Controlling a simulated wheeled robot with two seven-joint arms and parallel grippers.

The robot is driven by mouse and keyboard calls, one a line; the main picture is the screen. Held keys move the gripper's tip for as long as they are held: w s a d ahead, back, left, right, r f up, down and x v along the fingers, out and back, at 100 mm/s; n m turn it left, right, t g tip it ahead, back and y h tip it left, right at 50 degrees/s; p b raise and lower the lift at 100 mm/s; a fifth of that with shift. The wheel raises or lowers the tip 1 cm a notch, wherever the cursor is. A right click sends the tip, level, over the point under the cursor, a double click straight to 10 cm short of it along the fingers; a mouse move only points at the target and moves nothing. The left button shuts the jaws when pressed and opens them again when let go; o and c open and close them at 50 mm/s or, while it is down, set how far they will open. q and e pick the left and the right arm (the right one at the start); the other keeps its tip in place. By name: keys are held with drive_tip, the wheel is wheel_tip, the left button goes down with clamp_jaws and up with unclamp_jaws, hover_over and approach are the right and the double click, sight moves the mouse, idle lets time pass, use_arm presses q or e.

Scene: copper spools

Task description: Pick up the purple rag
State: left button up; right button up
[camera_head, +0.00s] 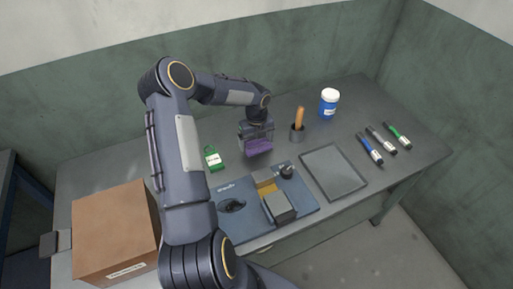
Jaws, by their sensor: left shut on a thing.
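The purple rag (259,147) is at my left gripper (258,139), near the middle of the grey table. My left arm comes in from the left and reaches over the table, with the gripper pointing down. The gripper is shut on the rag, and its fingers and body hide part of it. I cannot tell whether the rag is clear of the table top. My right gripper is not in view.
A green tag (213,158) lies left of the rag. An orange-handled tool stands in a dark cup (297,133), with a blue jar (328,104) behind. A blue mat (233,221), grey tray (333,171), several markers (382,144) and cardboard box (115,232) also show.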

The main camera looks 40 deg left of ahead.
use_arm(q)
drive_tip(key=s+d+r+b, duration=0.2)
drive_tip(key=s+d+r, duration=0.6)
drive_tip(key=s, duration=0.3)
drive_tip(key=shift+s+d+r, duration=0.15)
drive_tip(key=shift+r, duration=0.65)
